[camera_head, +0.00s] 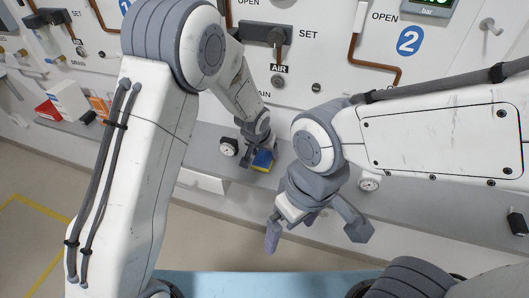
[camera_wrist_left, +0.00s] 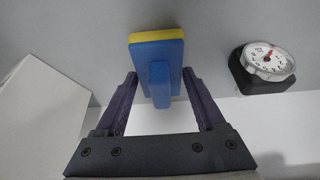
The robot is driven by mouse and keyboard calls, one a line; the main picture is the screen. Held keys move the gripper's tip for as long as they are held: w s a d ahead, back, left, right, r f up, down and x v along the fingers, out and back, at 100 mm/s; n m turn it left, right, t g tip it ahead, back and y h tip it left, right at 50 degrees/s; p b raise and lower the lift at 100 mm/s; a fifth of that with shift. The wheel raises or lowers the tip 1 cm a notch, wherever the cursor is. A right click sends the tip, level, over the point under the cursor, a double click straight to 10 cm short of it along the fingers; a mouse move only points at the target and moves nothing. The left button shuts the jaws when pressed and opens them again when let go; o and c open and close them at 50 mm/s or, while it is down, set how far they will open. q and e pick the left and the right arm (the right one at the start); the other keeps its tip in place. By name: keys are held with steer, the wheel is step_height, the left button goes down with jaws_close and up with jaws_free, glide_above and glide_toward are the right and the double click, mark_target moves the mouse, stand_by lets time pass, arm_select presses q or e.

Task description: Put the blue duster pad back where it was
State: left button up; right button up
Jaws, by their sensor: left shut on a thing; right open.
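The blue duster pad (camera_head: 264,160) has a yellow layer on one face and a blue handle bar. It is at the grey shelf (camera_head: 213,134) below the wall panel. My left gripper (camera_head: 258,151) is at the pad, and its fingers are shut on it. In the left wrist view the pad (camera_wrist_left: 157,50) lies between the two fingertips, with its handle bar pointing back toward the gripper (camera_wrist_left: 160,88). I cannot tell whether the pad touches the shelf. My right gripper (camera_head: 316,235) is open and empty, lower and to the right, in front of the shelf.
A round gauge (camera_head: 229,147) is just left of the pad, and another gauge (camera_head: 369,184) is further right. The left wrist view shows a gauge (camera_wrist_left: 270,61) right of the pad and a white block (camera_wrist_left: 40,105) at left. Boxes (camera_head: 70,99) stand at the shelf's left end.

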arm_select(q)
steer(key=o, duration=1.3)
steer(key=shift+f, duration=0.1)
steer(key=shift+r, duration=0.35)
steer(key=v, duration=1.1)
steer(key=shift+s+r+p, duration=0.2)
steer(key=shift+r+p, duration=0.1)
steer(key=shift+p, duration=0.15)
